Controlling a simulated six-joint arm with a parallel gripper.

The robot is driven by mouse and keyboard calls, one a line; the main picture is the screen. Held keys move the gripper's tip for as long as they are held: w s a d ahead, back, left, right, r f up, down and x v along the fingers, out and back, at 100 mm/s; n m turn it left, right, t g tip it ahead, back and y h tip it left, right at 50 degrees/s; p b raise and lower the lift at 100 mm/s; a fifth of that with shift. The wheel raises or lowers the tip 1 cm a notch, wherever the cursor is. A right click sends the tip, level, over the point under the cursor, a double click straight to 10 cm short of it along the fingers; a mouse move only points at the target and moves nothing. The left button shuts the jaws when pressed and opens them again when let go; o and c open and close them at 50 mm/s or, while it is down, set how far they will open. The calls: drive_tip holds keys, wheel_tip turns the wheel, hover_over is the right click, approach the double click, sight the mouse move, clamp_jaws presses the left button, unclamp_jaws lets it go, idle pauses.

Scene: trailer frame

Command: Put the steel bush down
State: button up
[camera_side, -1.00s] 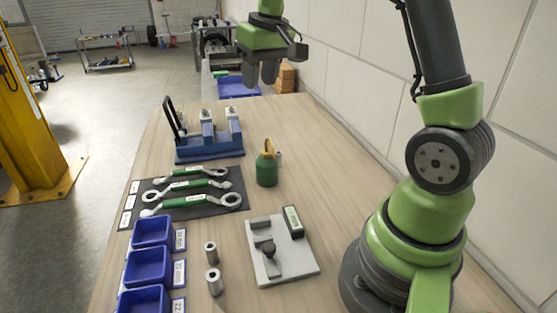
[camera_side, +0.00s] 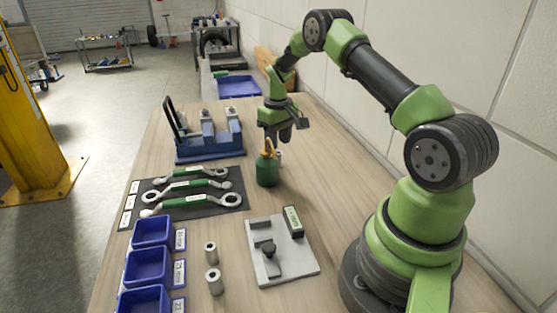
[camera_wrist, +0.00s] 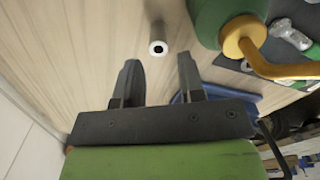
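One steel bush (camera_wrist: 157,40) stands on the wooden bench close beside the green oil can (camera_side: 267,170). In the side view that bush (camera_side: 279,158) is partly hidden behind the can and below my gripper. Two more steel bushes stand upright at the front, a smaller one (camera_side: 211,253) and a larger one (camera_side: 214,282). My gripper (camera_side: 286,140) points down above the bench behind the can. In the wrist view my gripper (camera_wrist: 159,68) has its two fingers apart with nothing between them, and the bush lies just beyond the fingertips.
The can's yellow spout (camera_wrist: 275,68) is close to my gripper. Blue bins (camera_side: 148,266), spanners on a dark mat (camera_side: 225,201), a blue rack (camera_side: 210,150) and a grey plate with blocks (camera_side: 290,268) occupy the bench. Bare wood lies between the can and the plate.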

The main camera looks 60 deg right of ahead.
sight(279, 153)
wheel_tip(279, 153, down, 4)
drive_tip(key=shift+f, duration=0.2)
clamp_jaws()
